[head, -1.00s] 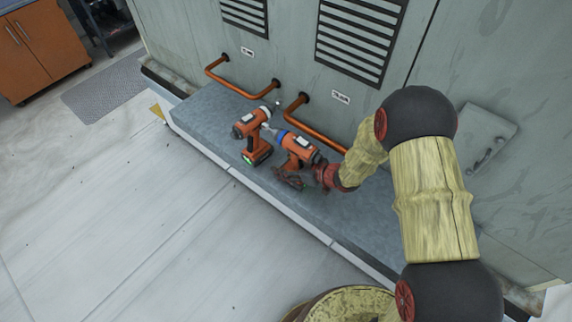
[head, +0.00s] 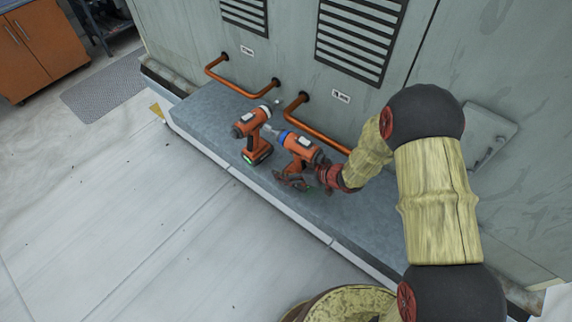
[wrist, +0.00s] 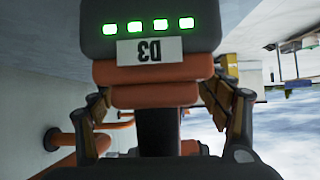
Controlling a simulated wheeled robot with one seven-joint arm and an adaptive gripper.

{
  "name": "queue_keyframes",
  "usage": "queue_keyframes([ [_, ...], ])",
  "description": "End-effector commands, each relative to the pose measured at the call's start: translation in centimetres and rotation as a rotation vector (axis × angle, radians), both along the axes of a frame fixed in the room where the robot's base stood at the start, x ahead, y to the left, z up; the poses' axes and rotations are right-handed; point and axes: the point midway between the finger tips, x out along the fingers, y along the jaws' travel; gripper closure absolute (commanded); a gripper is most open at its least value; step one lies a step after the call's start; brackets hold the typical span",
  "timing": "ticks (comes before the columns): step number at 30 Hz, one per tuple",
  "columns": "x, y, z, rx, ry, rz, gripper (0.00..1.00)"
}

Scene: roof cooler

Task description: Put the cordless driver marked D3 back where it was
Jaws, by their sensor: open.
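The cordless driver marked D3 fills the middle of the wrist view (wrist: 152,48), very close, with its label upside down and a row of lit green lights on its battery. In the head view, an orange driver with a blue collar (head: 300,146) is at my gripper (head: 287,181) on the grey ledge; it appears to be D3. My gripper's fingers also show in the wrist view (wrist: 163,118), open, one on each side of the driver. The driver's lower part is partly hidden by my gripper in the head view, so I cannot tell whether it rests on the ledge.
A second orange driver (head: 256,133) stands upright just left, close to the first. Copper pipes (head: 318,124) run from the grey cabinet wall (head: 285,60) behind. The ledge (head: 205,112) is clear at the far left. A wooden cabinet (head: 40,45) stands at the upper left.

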Motion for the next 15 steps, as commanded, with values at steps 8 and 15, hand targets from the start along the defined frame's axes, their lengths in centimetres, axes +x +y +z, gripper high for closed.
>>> queue_keyframes([
  [8, -2.6, -3.9, 3.3, 0.002, -0.009, -0.005, 0.24],
  [15, -4.6, -6.4, 5.3, 0.002, -0.007, -0.002, 0.24],
])
